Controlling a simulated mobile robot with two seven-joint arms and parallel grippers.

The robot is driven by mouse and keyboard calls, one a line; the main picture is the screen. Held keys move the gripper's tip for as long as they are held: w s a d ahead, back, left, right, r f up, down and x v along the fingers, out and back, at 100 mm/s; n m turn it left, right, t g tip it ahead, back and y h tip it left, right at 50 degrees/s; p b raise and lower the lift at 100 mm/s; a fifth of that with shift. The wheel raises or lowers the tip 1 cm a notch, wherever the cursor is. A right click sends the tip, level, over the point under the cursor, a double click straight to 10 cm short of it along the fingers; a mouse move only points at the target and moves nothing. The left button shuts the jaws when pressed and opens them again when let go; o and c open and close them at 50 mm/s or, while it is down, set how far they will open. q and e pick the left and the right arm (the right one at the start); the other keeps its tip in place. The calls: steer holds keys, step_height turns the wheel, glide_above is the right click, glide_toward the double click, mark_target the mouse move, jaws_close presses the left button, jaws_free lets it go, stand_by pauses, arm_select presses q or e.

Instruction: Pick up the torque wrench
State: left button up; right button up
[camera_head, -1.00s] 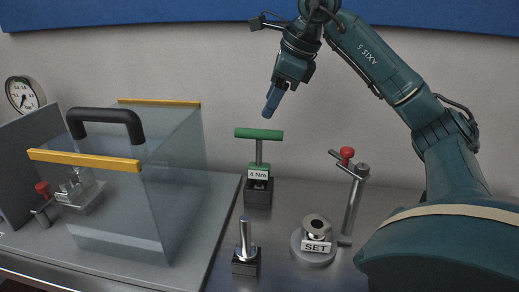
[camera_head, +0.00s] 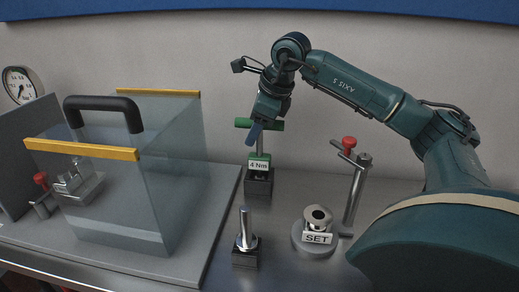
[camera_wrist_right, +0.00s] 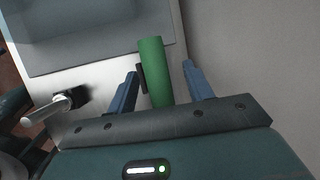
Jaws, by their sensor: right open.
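The torque wrench, with a green T-handle (camera_head: 270,124) and a "4 Nm" label, stands upright in a black block holder (camera_head: 259,183) at the back of the bench. In the right wrist view the green handle (camera_wrist_right: 152,72) lies between the two blue fingers of my open right gripper (camera_wrist_right: 161,70). It is closer to the left finger; I cannot tell whether they touch. My left gripper is not in view.
A clear box with a black handle (camera_head: 104,103) and yellow edges (camera_head: 80,149) stands left. A metal post (camera_head: 244,228) in a black block, a "SET" piece (camera_head: 317,238) and a red-knobbed stand (camera_head: 354,190) are near the wrench. A gauge (camera_head: 21,85) is far left.

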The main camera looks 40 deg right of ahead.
steer(key=shift+w+f, duration=0.25)
steer(key=shift+f, duration=0.3)
steer(key=shift+c, duration=0.5)
jaws_close()
